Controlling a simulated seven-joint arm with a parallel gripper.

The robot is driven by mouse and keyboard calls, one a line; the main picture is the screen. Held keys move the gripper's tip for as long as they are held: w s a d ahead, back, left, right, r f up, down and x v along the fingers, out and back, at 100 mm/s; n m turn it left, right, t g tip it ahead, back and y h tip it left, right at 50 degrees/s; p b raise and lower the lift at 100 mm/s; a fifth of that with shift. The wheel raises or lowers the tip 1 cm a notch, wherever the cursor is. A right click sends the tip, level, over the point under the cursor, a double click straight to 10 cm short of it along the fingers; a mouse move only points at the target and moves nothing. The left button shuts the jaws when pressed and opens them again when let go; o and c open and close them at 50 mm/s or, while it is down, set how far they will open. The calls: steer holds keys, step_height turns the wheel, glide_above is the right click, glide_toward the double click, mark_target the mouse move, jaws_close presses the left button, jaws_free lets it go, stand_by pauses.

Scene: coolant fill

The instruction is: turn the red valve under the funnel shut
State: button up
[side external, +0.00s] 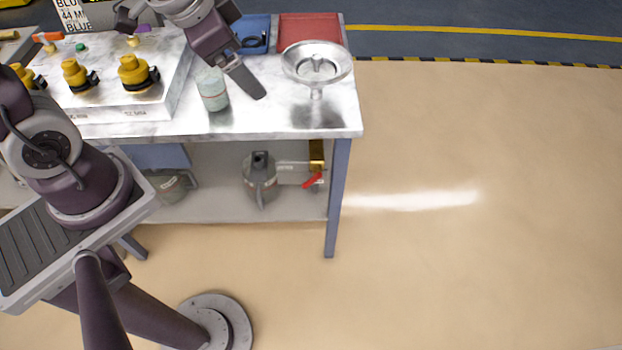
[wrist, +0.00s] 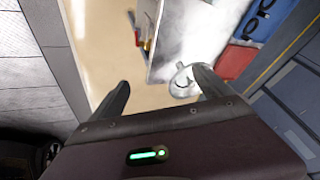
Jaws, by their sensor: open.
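The red valve handle (side external: 313,181) slants below a brass valve body (side external: 317,156), under the tabletop beneath the funnel. In the wrist view a small red part (wrist: 147,45) beside a yellow one looks like the same valve. The metal funnel (side external: 317,64) sits at the table's right end; it also shows in the wrist view (wrist: 182,82), partly behind a finger. My gripper (side external: 256,92) is above the tabletop, left of the funnel and well above the valve. In the wrist view its fingers (wrist: 160,78) are apart with nothing held between them.
A pale teal jar (side external: 213,91) stands close by my gripper. A blue tray (side external: 253,34) and a red tray (side external: 308,30) lie behind. A grey canister (side external: 260,180) stands on the lower shelf left of the valve. The table leg (side external: 338,200) is near the valve; floor to the right is clear.

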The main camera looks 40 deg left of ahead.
steer(key=w+d+f+m+h, duration=0.1)
steer(key=w+f+m, duration=0.1)
steer(key=f, duration=0.3)
steer(key=w+d+f+m, duration=0.1)
steer(key=w+f, duration=0.2)
steer(key=f, duration=0.2)
steer(key=n+t+h, duration=0.3)
steer(key=n+t, duration=0.2)
steer(key=n, duration=1.4)
glide_toward(310, 180)
steer(key=x, duration=1)
steer(key=shift+w+d+f, duration=0.1)
steer(key=shift+w, duration=0.05)
steer(key=c, duration=1.4)
